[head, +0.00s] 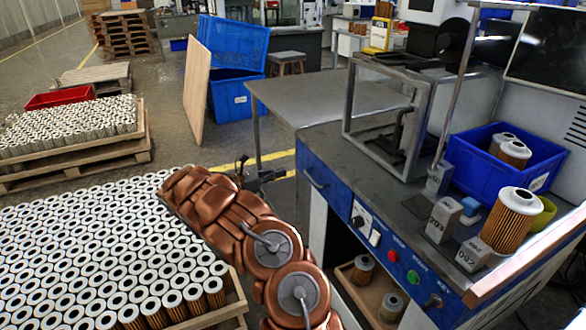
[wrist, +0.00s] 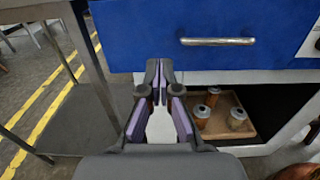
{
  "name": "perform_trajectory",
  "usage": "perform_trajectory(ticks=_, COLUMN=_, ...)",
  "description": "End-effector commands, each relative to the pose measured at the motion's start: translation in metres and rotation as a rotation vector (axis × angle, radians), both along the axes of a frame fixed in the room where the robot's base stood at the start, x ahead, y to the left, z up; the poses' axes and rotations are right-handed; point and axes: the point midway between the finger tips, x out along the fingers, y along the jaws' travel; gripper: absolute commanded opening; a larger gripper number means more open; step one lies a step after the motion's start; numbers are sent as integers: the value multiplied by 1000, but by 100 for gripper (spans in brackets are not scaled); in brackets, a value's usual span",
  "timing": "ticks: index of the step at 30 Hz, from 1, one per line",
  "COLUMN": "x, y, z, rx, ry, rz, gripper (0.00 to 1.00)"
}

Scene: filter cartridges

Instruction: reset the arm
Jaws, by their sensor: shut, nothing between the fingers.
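My gripper (wrist: 159,84) is shut and empty, its two fingertips together in the wrist view. In the wrist view it points at the front of the blue workbench (wrist: 215,45), below a drawer handle (wrist: 217,42). In the head view my copper-coloured arm reaches forward between the pallet of filters and the bench. The dark gripper (head: 262,178) shows only partly past the arm's end there, near the left corner of the bench.
A pallet of filter cartridges (head: 90,260) stands at left. The bench holds a blue bin (head: 470,160) with cartridges and a loose cartridge (head: 508,225). A shelf tray (wrist: 215,118) under the bench holds several cartridges. A grey table (head: 300,98) stands behind.

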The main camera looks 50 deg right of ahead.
Motion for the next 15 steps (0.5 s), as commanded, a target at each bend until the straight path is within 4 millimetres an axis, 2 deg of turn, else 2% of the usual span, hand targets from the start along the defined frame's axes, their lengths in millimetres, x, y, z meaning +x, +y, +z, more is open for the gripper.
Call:
perform_trajectory(ticks=6, x=17, y=32, z=0, rx=0, ry=2, rz=-2, gripper=0)
perform_trajectory(ticks=15, x=27, y=49, z=-1, rx=2, ry=0, rz=-2, gripper=0)
